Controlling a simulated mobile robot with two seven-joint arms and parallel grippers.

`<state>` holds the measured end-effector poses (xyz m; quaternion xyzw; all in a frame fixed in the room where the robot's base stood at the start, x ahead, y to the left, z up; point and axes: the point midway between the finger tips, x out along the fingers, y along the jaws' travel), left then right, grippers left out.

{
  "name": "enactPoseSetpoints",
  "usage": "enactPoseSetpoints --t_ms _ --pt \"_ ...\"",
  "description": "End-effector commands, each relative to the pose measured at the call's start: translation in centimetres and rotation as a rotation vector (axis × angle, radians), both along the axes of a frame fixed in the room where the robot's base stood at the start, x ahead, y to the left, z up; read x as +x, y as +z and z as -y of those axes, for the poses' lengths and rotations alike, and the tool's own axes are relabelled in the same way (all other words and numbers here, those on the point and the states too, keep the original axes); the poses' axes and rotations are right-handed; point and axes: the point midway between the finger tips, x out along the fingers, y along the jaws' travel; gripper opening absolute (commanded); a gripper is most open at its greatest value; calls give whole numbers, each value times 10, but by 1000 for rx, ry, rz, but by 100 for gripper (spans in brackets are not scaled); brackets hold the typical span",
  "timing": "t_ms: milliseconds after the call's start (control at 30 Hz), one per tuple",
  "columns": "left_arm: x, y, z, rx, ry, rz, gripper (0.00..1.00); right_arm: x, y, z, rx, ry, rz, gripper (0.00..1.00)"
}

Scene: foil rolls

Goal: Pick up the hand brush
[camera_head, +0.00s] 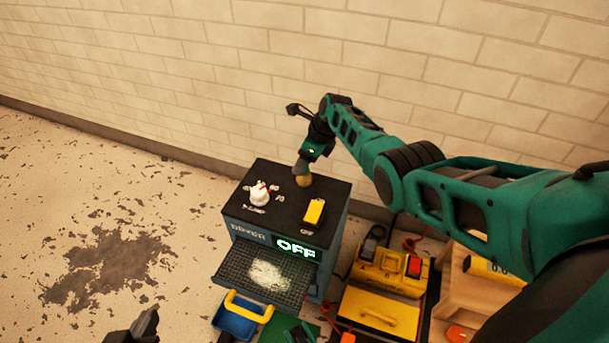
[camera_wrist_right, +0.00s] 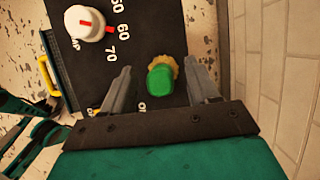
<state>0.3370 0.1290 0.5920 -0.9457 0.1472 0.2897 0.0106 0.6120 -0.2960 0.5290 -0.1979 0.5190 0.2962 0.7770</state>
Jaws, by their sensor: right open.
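The hand brush, with a green rounded handle end and tan bristles, shows between my right fingers in the right wrist view (camera_wrist_right: 160,79). In the head view only its tan part (camera_head: 304,181) shows, at the back of the dark dryer top (camera_head: 275,207). My right gripper (camera_head: 302,167) is just above it; the wrist view shows the gripper (camera_wrist_right: 158,68) open, a finger on either side, with gaps to the brush. Whether the fingertips reach down to its height is unclear. My left gripper (camera_head: 147,326) is at the lower left edge, partly cut off and away from the brush.
A white knob with a red mark (camera_head: 260,194) and a yellow switch (camera_head: 314,211) stand on the dryer top. Below its OFF display, a mesh tray (camera_head: 301,289) holds pale powder. A blue bin (camera_head: 234,322) and yellow cases (camera_head: 380,312) crowd the floor; the wall is close behind.

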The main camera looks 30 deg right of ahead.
Motion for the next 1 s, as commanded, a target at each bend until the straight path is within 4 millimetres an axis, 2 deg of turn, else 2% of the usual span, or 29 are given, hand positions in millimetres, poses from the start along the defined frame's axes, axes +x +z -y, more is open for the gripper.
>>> enactPoseSetpoints --t_ms 133,700,1000 --pt "0 1 0 0 1 2 0 0 1 0 0 0 0 58" --pt "1 -1 -3 4 5 3 0 0 0 0 0 0 0 4" --pt "1 1 -3 5 5 2 0 0 3 0 0 0 0 3"
